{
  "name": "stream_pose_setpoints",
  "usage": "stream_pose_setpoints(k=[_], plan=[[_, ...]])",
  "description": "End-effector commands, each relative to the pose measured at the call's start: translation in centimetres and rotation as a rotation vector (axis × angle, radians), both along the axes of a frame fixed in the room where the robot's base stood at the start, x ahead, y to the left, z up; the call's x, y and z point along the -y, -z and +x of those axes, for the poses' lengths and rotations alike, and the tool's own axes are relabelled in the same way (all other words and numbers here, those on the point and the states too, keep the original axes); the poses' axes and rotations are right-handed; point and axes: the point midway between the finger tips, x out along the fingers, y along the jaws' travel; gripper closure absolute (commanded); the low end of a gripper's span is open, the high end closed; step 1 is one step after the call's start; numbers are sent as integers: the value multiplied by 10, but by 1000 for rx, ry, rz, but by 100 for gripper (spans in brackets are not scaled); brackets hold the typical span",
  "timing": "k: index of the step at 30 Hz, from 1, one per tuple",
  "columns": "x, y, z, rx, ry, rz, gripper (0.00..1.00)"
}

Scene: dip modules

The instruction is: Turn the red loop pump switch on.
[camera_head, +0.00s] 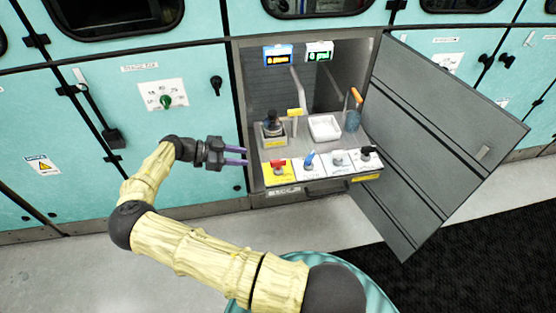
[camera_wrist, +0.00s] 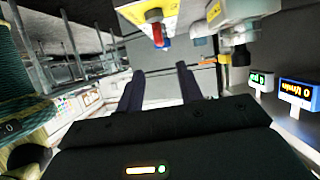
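The red switch (camera_head: 278,164) sits on a yellow plate (camera_head: 279,177) at the left end of the row of switches on the cabinet's pull-out shelf. I cannot tell its on or off position. In the wrist view, the red handle (camera_wrist: 154,16) appears at the top, above my fingers. My gripper (camera_head: 246,156) has dark purple fingers and is left of the shelf, near the cabinet opening, with its fingers pointing right. In the wrist view, my gripper (camera_wrist: 159,75) shows its fingers apart with nothing between them. It is apart from the switch.
Beside the red switch are a blue-handled switch (camera_head: 309,159), a grey one (camera_head: 337,159) and a black one (camera_head: 367,152). The open grey door (camera_head: 440,130) bounds the right side.

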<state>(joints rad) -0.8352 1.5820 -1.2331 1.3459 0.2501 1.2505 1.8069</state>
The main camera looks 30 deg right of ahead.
Motion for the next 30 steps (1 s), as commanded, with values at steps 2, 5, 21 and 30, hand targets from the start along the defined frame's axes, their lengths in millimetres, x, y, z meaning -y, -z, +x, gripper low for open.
stream_pose_setpoints(k=[2, 5, 21, 30], plan=[[14, 4, -4, -2, 3, -2, 64], [29, 11, -9, -2, 3, -2, 64], [110, 46, -32, -1, 1, 0, 64], [123, 54, -36, 0, -1, 1, 64]])
